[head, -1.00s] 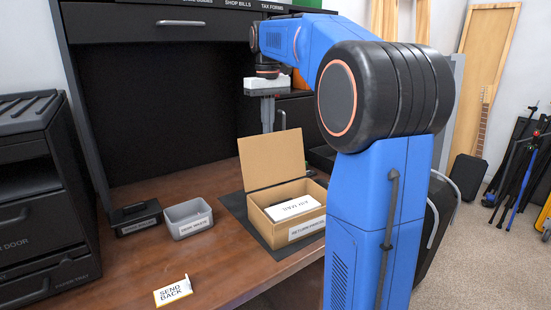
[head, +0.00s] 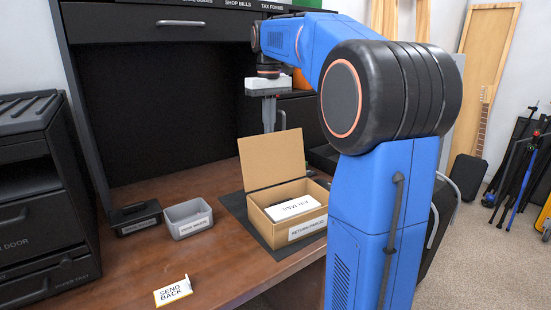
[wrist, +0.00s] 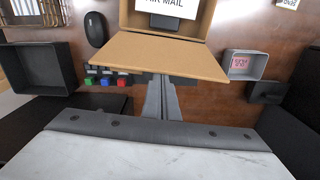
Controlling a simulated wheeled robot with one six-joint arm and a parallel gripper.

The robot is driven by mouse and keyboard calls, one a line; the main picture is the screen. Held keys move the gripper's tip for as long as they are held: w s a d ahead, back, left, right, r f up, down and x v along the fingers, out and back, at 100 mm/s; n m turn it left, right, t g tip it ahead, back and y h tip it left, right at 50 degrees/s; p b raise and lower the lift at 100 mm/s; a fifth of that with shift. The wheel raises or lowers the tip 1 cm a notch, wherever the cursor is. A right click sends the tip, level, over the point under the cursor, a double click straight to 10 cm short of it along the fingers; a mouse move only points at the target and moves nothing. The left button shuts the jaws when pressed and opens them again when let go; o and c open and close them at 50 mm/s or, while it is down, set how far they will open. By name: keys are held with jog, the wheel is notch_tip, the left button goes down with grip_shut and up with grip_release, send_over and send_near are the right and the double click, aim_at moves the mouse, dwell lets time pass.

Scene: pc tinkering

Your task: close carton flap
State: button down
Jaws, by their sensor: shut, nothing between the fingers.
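The open cardboard carton (head: 275,230) sits on a dark mat on the desk, with a white AIR MAIL packet (head: 294,208) inside. Its single brown flap (head: 272,160) stands up from the far side, leaning slightly back. My gripper (head: 269,128) is shut and empty, pointing down behind the flap's upper edge. In the wrist view the flap (wrist: 150,55) spans the middle, and the shut fingers (wrist: 160,80) are by its free edge. I cannot tell whether they touch it. The packet also shows in the wrist view (wrist: 165,4).
A grey bin (head: 188,219) and a black tray (head: 135,218) stand left of the carton. A SEND BACK card (head: 173,291) is at the front edge. The wrist view shows a mouse (wrist: 95,30) and small coloured blocks (wrist: 107,81) near the flap.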

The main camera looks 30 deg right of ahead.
jog(key=s, duration=0.7)
jog(key=shift+a, duration=0.2)
dwell(1.9)
jog(key=shift+w, duration=0.1)
notch_tip(320, 180, up, 8)
dwell(0.9)
dwell(1.2)
